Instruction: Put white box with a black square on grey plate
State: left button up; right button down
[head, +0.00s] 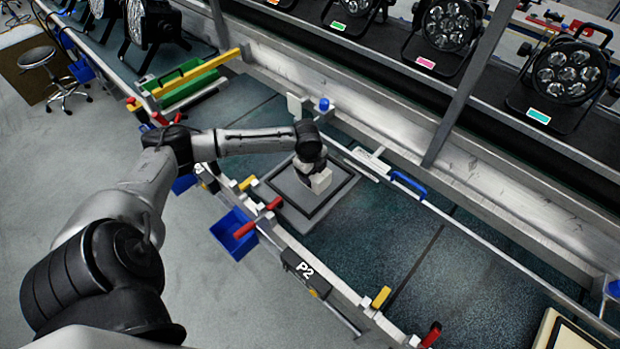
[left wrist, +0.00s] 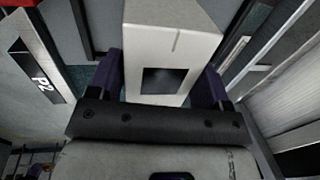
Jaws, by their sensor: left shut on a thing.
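The white box (head: 321,181) is in my left gripper (head: 313,169), over the grey plate (head: 287,190) in the head view. The plate is square, with a dark band near its edge, and lies on the dark bench surface. In the left wrist view, the white box (left wrist: 172,25) sits between the dark fingers of my left gripper (left wrist: 161,82), with its black square facing the camera. I cannot tell whether the box touches the plate or hangs just above it. My right gripper is not in view.
A blue bin (head: 235,234) and red clamp handles (head: 244,230) line the near rail, beside a black "P2" block (head: 305,272). A blue handle (head: 408,184) is on the far rail. Par cans (head: 566,82) stand on the shelf behind. The bench right of the plate is clear.

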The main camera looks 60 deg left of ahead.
pick_arm(q)
jog(key=shift+s+a+f, duration=0.2)
jog(key=shift+s+a, duration=0.05)
jog(key=shift+s, duration=0.1)
jog(key=shift+f+b, duration=0.5)
jog(key=shift+f, duration=1.55)
jog(key=o, duration=1.6)
